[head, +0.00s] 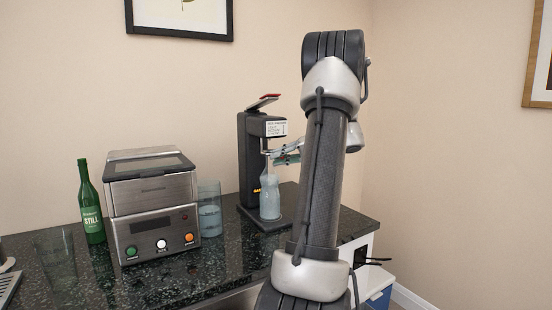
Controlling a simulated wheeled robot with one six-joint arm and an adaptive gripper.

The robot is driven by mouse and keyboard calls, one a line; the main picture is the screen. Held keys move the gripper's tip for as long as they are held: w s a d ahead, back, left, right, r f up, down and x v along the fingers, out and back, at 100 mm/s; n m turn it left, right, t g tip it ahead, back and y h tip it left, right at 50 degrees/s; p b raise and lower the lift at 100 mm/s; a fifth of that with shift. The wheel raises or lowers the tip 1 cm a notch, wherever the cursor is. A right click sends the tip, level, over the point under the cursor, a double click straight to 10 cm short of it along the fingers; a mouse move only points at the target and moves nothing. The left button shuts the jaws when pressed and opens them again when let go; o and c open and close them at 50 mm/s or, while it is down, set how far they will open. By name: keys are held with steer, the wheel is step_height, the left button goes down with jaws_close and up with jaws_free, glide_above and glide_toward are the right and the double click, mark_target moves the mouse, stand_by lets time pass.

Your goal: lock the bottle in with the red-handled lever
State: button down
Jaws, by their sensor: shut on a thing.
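A black drink maker (252,160) stands on the dark counter near the wall. Its red-handled lever (264,102) is on top, tilted up towards the right. A clear, pale blue bottle (270,198) stands upright below the machine's head, over its base. My gripper (272,154) reaches in from the right at the bottle's neck and is shut on it. My arm hides part of the gripper's wrist. The join between the bottle's mouth and the machine's head is too small to make out.
A steel appliance (155,210) with coloured buttons stands left of the drink maker, with a glass of water (209,210) between them. A green bottle (91,205) and an empty glass (56,254) are further left.

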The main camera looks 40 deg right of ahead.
steer(key=shift+d+n+g+y, duration=0.6)
steer(key=shift+n+g+y, duration=0.1)
steer(key=shift+n+y, duration=0.35)
steer(key=c, duration=1.5)
jaws_free()
steer(key=shift+d, duration=0.1)
steer(key=v, duration=1.2)
